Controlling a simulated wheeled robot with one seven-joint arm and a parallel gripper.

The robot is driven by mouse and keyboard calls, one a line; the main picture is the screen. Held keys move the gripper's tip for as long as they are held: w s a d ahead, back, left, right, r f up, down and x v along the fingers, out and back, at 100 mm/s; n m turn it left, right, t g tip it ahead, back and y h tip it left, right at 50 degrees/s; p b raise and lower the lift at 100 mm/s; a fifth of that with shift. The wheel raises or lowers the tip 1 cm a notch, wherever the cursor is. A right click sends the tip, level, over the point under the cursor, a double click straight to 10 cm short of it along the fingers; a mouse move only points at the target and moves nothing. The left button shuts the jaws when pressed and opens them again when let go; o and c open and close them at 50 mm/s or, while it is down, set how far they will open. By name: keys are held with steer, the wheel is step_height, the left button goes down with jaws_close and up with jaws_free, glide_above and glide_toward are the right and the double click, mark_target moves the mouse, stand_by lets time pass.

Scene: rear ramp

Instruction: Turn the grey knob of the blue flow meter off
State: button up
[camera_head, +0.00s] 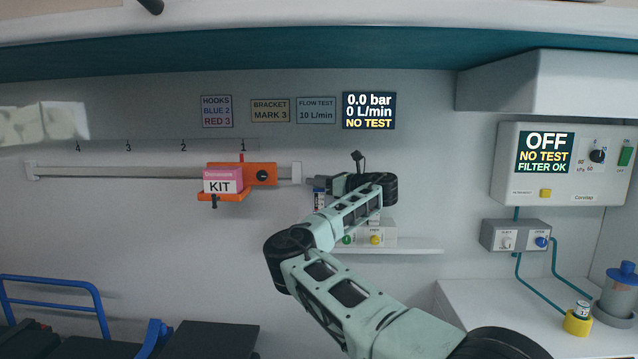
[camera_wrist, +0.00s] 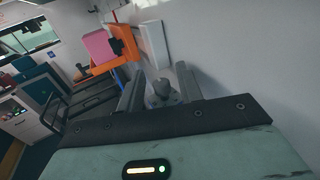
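My gripper (camera_head: 322,182) reaches the back wall, just right of the rail's end. In the wrist view its two fingers (camera_wrist: 160,82) stand apart, with a grey knob (camera_wrist: 164,90) on a grey base between them. No firm contact on the knob is visible. The blue flow meter (camera_head: 319,190) is mostly hidden behind my gripper and arm in the head view; only a small blue part shows. The wall display (camera_head: 369,110) reads 0.0 bar, 0 L/min, NO TEST.
An orange bracket (camera_head: 262,174) with a pink and white KIT box (camera_head: 222,180) hangs on the rail left of my gripper. A small shelf (camera_head: 400,250) holds a unit with coloured buttons below. A control box (camera_head: 562,165) reading OFF is at the right.

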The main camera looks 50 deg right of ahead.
step_height(320, 180, up, 10)
steer(key=shift+f+b, duration=0.15)
steer(key=shift+b, duration=1.1)
steer(key=shift+o, duration=0.2)
